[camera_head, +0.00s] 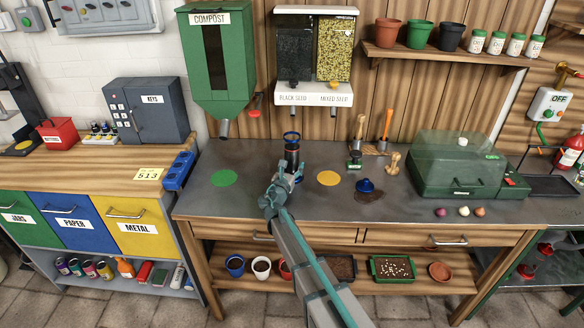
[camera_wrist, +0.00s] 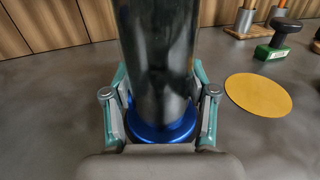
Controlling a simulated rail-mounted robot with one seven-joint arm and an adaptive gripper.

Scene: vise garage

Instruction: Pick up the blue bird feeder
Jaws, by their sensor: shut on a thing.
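The blue bird feeder (camera_head: 292,154) is an upright tube with dark contents and a blue rim at its top, near the middle of the workbench. In the wrist view its dark tube (camera_wrist: 158,60) stands between my fingers, with a blue base (camera_wrist: 165,132) below. My gripper (camera_head: 283,184) is shut on the feeder from the front, with one finger at each side; its fingers also show in the wrist view (camera_wrist: 160,105). The feeder's underside is hidden, so I cannot tell whether it touches the bench.
A seed dispenser (camera_head: 314,93) hangs behind the feeder. A green disc (camera_head: 223,178) lies left, a yellow disc (camera_head: 328,178) right. A small blue piece (camera_head: 365,185) lies by a dark patch. A green lidded box (camera_head: 455,170) stands farther right. Hand tools (camera_head: 384,135) stand at the back.

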